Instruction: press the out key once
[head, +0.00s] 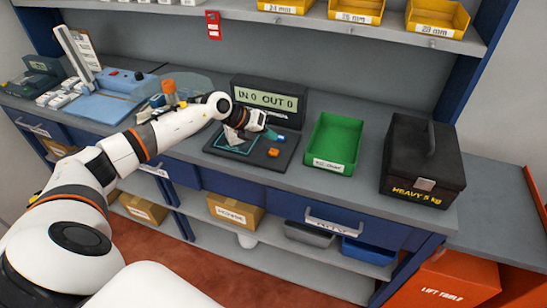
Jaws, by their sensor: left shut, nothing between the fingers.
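The counter unit is a dark base pad (250,158) on the bench with an upright display (270,99) behind it. The display reads "IN 0 OUT 0". An orange key (273,152) sits on the right part of the pad. A small teal piece (281,137) shows just behind it, beside my fingertips; I cannot read a label on either. My left gripper (275,132) is shut and empty, low over the right side of the pad, just behind the orange key. I cannot tell whether it touches anything. My right gripper is out of view.
A green tray (334,144) stands right of the pad, then a black case (422,160) marked "HEAVY 5 kg". A blue device (110,97) stands at the left. Yellow bins (357,10) line the shelf above. My left arm crosses the bench's left half.

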